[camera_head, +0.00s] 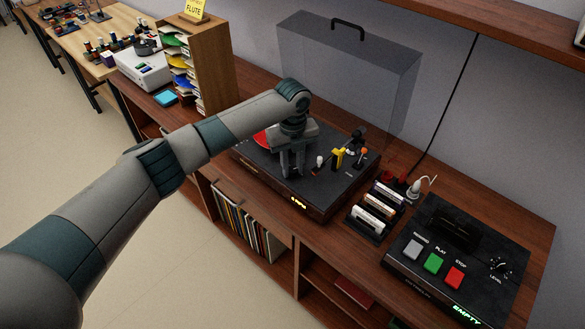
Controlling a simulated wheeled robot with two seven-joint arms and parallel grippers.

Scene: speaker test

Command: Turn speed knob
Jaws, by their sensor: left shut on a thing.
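The turntable (318,209) is a dark box with a lit display on its front edge, standing on the wooden cabinet. Part of a red disc (262,139) shows on its top, behind my left arm. My left gripper (291,176) points down onto the front part of the turntable's deck. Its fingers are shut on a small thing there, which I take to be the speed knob. The fingers hide the knob, so its setting cannot be seen. My right gripper is not in view.
A white-topped peg (320,161), a yellow piece (338,158) and an orange-tipped lever (363,152) stand close right of the gripper. A clear cover (350,75) rises behind. A cassette rack (376,212) and a recorder with coloured buttons (460,262) stand to the right.

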